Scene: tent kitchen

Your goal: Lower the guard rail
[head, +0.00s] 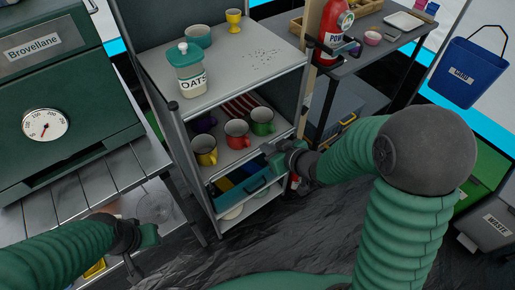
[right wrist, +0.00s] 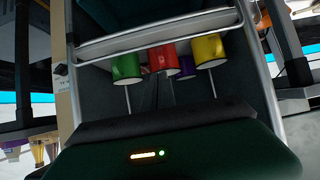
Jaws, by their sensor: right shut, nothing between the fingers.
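The shelf unit (head: 300,92) stands at the centre of the head view. A thin pale metal rail (head: 235,165) runs across its front below the mug shelf. In the right wrist view, a silver bar (right wrist: 160,32) crosses the front close to the mugs; I cannot tell whether it is raised or lowered. My right gripper (head: 272,152) is shut and empty, at the right front corner of the shelf near the rail's right end. Whether it touches the rail is unclear. My left gripper (head: 148,238) hangs low at left, away from the shelf; its jaw opening is unclear.
Yellow (head: 204,150), red (head: 237,134) and green (head: 262,121) mugs stand on the middle shelf. An oats jar (head: 189,72) stands on top. A blue drawer or bin (head: 258,186) is below. The green oven (head: 60,90) is left; a dark side table (head: 375,50) is right.

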